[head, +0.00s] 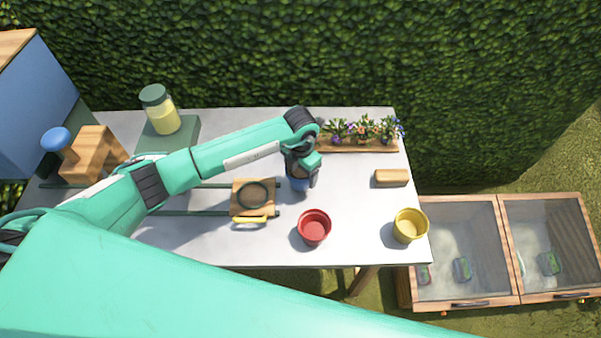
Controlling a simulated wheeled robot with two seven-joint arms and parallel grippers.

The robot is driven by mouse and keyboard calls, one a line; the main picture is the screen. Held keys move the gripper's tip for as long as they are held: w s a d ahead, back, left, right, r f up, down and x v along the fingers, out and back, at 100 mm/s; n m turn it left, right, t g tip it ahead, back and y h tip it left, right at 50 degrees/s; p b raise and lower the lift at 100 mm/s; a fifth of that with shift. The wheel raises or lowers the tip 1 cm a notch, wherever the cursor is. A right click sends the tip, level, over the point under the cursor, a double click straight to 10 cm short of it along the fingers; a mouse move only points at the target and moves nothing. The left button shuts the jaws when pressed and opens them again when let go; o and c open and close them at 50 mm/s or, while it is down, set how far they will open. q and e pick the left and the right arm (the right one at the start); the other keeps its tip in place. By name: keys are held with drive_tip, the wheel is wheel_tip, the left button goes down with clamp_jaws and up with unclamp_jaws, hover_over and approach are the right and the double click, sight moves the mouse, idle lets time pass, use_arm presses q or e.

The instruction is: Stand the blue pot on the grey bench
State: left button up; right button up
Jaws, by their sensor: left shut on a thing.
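The grey bench (358,222) runs across the middle of the head view. My left gripper (302,174) is over the bench, right of its centre, pointing down. It is shut on the blue pot (302,186), which is mostly hidden by the gripper, with only a little blue showing. From this angle I cannot tell whether the pot touches the bench or hangs just above it. My right gripper is not in view.
A red pot (314,228) stands near the front edge, a yellow pot (409,226) at the front right corner. A flower planter (357,144) is at the back, a tan block (391,178) at the right. A wooden piece with a dark ring (253,197) lies left of the gripper.

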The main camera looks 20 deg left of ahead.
sight(300, 178)
use_arm(q)
wheel_tip(300, 178, down, 2)
drive_tip(key=shift+f, duration=0.25)
drive_tip(key=o, duration=1.1)
drive_tip(key=shift+o, duration=0.2)
drive_tip(key=shift+r, duration=0.15)
wheel_tip(300, 178, up, 12)
drive_tip(key=b, duration=0.3)
drive_tip(key=shift+b, duration=0.4)
drive_tip(key=shift+s, duration=0.1)
